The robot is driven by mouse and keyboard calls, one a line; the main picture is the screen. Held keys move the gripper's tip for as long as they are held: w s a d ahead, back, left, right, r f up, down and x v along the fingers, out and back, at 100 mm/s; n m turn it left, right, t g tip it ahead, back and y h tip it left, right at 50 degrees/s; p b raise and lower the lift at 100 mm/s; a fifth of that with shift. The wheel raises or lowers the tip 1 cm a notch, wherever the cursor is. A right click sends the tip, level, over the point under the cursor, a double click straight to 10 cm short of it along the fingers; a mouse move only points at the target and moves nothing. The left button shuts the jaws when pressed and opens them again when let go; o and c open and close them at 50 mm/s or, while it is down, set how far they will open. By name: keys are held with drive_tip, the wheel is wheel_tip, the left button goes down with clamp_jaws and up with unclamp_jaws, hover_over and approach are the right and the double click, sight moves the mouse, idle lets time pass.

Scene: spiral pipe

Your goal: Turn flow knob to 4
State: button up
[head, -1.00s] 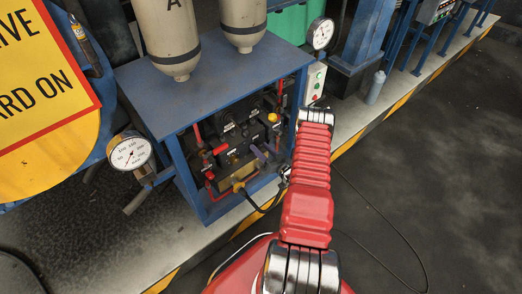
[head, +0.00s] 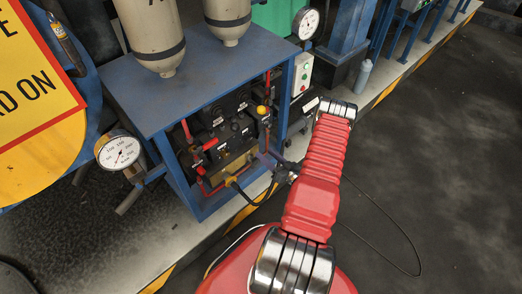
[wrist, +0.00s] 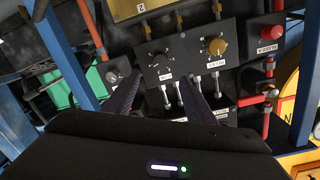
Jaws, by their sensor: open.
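A dark control panel (head: 232,130) with knobs and small labels sits inside the blue cabinet in the head view. In the wrist view it shows a small dark knob (wrist: 153,60) left of centre and a brass knob (wrist: 215,47) to its right. My gripper (wrist: 158,97) is open and empty. Its two dark fingers point toward the panel, below the knobs in the picture, with a gap between them. In the head view, my gripper (head: 268,160) is small at the cabinet's open front.
Red pipes and a red knob (wrist: 265,32) are to the panel's right in the wrist view. The blue cabinet frame (head: 200,205) surrounds the panel. A pressure gauge (head: 118,152) stands at its left. The dark floor (head: 440,170) at the right is largely clear.

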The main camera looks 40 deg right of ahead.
drive_tip(key=shift+s+a+r, duration=0.1)
drive_tip(key=shift+s+a, duration=0.05)
drive_tip(key=shift+s, duration=1.2)
drive_tip(key=w+d+r+n+g+h, duration=0.15)
drive_tip(key=d+r+g, duration=0.4)
drive_tip(key=g, duration=0.55)
drive_tip(key=a+r+g, duration=0.2)
drive_tip(key=a+r, duration=0.4)
drive_tip(key=r, duration=0.5)
drive_tip(key=a+r+g, duration=0.2)
drive_tip(key=a+r, duration=0.4)
drive_tip(key=r, duration=0.4)
drive_tip(key=s+a+r+n+t, duration=0.1)
drive_tip(key=s+a+r, duration=0.1)
drive_tip(key=a+r, duration=0.65)
drive_tip(key=s+a+r+n+t, duration=0.1)
drive_tip(key=s+a+r, duration=0.1)
drive_tip(key=a+r, duration=0.65)
drive_tip(key=s+a+r+n+y, duration=0.1)
drive_tip(key=s+a+r, duration=0.2)
drive_tip(key=a, duration=0.3)
drive_tip(key=s+a+r+n+t+y, duration=0.1)
drive_tip(key=s+a+r, duration=0.3)
drive_tip(key=a, duration=0.3)
drive_tip(key=shift+s+a+y, duration=0.25)
drive_tip(key=shift+s+y, duration=0.1)
drive_tip(key=shift+s, duration=0.3)
